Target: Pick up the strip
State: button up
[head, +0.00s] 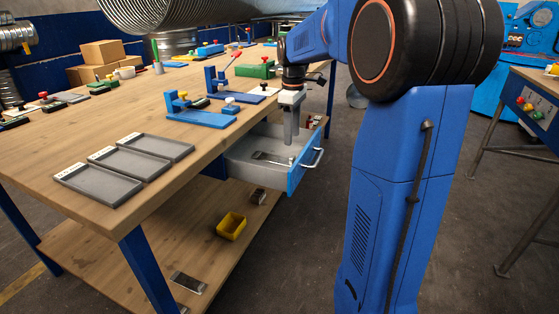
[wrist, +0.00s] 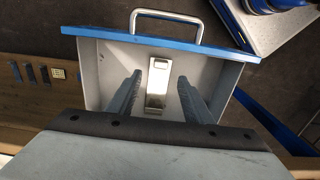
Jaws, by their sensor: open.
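The strip (wrist: 157,84) is a shiny flat metal piece lying on the floor of an open drawer (wrist: 90,75). In the wrist view it lies lengthwise between the two fingers of my gripper (wrist: 157,92), with a gap on each side. In the head view the strip (head: 270,158) shows on the drawer floor, and my gripper (head: 289,140) points down into the drawer above it. My gripper is open and empty. The near end of the strip is close to the gripper body's edge in the wrist view.
The drawer's blue front (head: 296,176) has a metal handle (head: 313,160), and its walls surround the gripper. The wooden bench (head: 75,150) above holds three grey trays (head: 157,147) and blue fixtures (head: 200,118). A yellow bin (head: 231,226) stands on the lower shelf.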

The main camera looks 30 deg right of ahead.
jog(key=shift+a+f, duration=0.15)
jog(key=shift+f, duration=3.75)
grip_shut()
